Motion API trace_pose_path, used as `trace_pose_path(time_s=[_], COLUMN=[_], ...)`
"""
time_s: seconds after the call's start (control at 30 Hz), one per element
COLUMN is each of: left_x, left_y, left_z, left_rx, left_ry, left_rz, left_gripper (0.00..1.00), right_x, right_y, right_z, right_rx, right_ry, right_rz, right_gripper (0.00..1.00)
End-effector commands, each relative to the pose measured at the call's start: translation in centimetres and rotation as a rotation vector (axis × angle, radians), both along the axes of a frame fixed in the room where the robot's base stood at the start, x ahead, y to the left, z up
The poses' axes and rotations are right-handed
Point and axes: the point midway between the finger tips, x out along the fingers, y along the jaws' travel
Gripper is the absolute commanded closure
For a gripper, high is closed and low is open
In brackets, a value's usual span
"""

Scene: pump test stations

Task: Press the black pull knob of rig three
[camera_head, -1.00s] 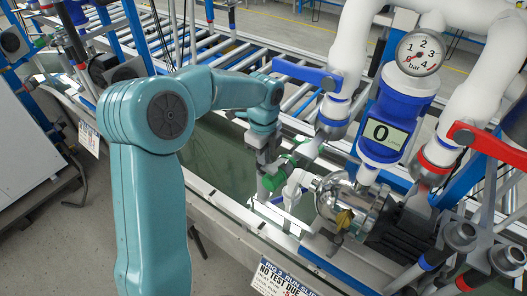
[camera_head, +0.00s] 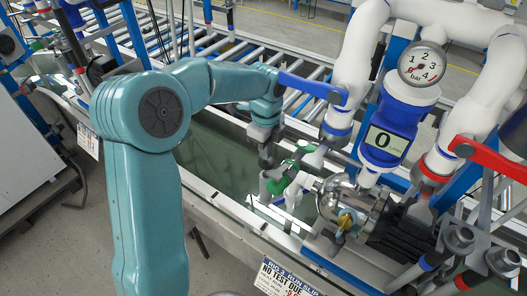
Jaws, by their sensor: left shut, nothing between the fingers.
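Rig three stands at the right, marked by the run slip (camera_head: 286,277) at the front edge. It has a silver pump (camera_head: 343,204) with a black motor (camera_head: 395,238), a blue meter (camera_head: 386,140) reading 0 and a round bar gauge (camera_head: 422,64). My left gripper (camera_head: 266,163) is shut and empty. It points down over the trough, just left of the green valve part (camera_head: 290,172) beside the pump. I cannot make out the black pull knob; it may be hidden or too small. My right gripper is not in view.
A blue lever (camera_head: 313,87) and a red lever (camera_head: 488,158) sit on the white pipes (camera_head: 362,50). Grey tube ends (camera_head: 460,238) with coloured rings stand at the lower right. A roller conveyor (camera_head: 235,55) runs behind.

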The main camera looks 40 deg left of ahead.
Motion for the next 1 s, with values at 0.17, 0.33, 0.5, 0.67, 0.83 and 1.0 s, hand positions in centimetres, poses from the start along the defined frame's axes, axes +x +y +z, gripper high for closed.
trace_pose_path(time_s=[0.17,0.33,0.5,0.67,0.83,1.0], left_x=[0.2,0.2,0.2,0.1,0.1,0.1], left_y=[-0.2,-0.3,-0.4,-0.3,-0.3,-0.2], left_z=[3.2,6.3,8.3,8.8,8.8,8.8], left_rx=[0.002,0.001,0.001,0.0,0.0,0.001], left_ry=[-0.007,-0.007,-0.005,-0.004,-0.004,-0.004], left_rz=[-0.001,-0.001,0.0,0.0,0.0,0.0], left_gripper=[1.0,1.0,1.0,1.0,1.0,1.0], right_x=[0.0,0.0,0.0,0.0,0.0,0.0], right_y=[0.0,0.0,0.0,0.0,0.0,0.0], right_z=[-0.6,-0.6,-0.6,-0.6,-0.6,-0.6], right_rx=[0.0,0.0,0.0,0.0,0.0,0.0], right_ry=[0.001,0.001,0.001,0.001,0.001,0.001], right_rz=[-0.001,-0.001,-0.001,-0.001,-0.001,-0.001], right_gripper=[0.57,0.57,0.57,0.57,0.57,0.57])
